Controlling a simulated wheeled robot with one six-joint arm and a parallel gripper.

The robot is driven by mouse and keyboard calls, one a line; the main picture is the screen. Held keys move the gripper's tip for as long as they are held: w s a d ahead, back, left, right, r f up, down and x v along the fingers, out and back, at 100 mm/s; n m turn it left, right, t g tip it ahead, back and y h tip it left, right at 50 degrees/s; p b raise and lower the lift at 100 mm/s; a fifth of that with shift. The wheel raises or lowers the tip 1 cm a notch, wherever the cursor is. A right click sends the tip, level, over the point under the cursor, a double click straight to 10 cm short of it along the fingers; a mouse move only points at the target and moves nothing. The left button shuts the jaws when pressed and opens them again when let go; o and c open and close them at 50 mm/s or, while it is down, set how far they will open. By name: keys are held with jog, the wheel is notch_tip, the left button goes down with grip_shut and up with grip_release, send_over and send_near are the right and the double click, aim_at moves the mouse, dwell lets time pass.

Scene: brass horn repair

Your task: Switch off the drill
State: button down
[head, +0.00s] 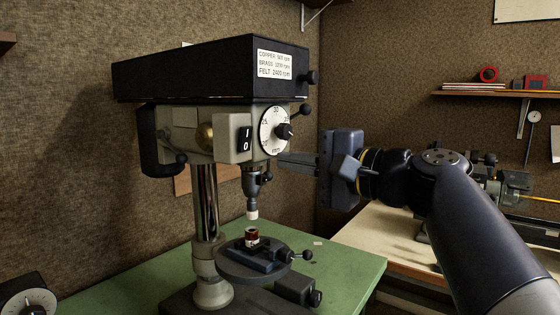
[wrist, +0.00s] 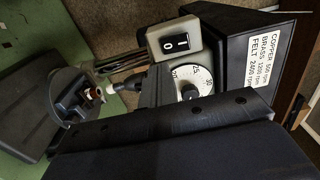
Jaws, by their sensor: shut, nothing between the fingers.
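The bench drill (head: 205,75) stands on a green bench, with a black belt cover on top and a grey head. On its front is a black rocker switch (head: 246,139) in a pale box, marked I above and 0 below. The switch (wrist: 175,43) also shows in the wrist view. I cannot tell which side is pressed in. My gripper (head: 283,161) is shut and empty, to the right of the switch and a little lower, near the dial and apart from the switch. In the wrist view its dark body covers much of the lower picture.
A white dial (head: 268,131) with a black knob sits right of the switch. The chuck (head: 253,188) holds a pale tip above a small red-brown part (head: 252,237) on the round drill table (head: 228,262). A shelf (head: 500,94) hangs at the right.

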jog(key=f+b+v, duration=0.1)
jog(key=v, duration=0.5)
jog(key=shift+s+d, duration=0.25)
jog(key=shift+d, duration=0.05)
jog(key=shift+w+a, duration=0.1)
jog(key=shift+a, duration=0.05)
